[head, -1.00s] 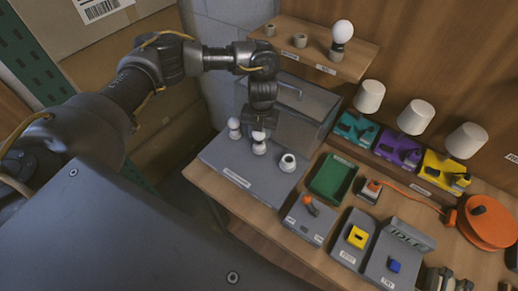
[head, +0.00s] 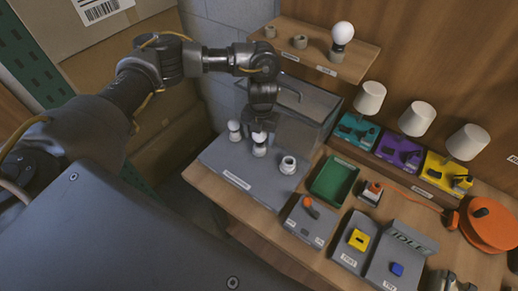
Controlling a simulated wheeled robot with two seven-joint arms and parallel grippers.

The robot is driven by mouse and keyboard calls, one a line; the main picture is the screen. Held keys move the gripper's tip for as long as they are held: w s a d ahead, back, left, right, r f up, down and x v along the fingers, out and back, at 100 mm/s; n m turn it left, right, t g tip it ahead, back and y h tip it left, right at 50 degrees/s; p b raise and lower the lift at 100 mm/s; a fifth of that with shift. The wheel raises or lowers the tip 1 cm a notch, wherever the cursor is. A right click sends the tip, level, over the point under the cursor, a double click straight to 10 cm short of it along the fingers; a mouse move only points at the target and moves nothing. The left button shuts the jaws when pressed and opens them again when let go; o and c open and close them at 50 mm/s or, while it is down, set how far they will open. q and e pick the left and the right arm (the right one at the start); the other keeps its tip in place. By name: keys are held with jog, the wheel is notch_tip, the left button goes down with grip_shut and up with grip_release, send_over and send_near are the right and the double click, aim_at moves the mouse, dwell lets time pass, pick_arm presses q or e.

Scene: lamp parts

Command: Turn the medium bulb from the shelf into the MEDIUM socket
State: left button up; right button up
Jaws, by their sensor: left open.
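The medium bulb (head: 259,136) is a white globe standing upright in the middle socket of the grey socket block (head: 225,165). The MEDIUM label is too small to read. My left gripper (head: 261,136) is open, pointing down, with its fingers around the top of that bulb; whether they touch it is unclear. A smaller white bulb (head: 234,126) stands in the left socket. The right socket (head: 288,165) is empty. The wooden shelf (head: 365,54) holds a large bulb (head: 343,33) and two empty holders. Part of my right gripper (head: 445,282) shows at the bottom right edge.
A clear-sided box (head: 300,108) stands close behind the socket block. A green tray (head: 334,181), switch boxes and an orange cable reel (head: 488,224) lie to the right. Three lamps with white shades stand at the back right. Cardboard boxes are at the left.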

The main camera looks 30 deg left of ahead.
pick_arm(q)
jog(key=shift+r, duration=0.1)
jog(key=r, duration=0.5)
jog(key=r+b, duration=0.1)
jog(key=r, duration=0.4)
jog(key=shift+d+r, duration=0.2)
jog(key=shift+r, duration=0.1)
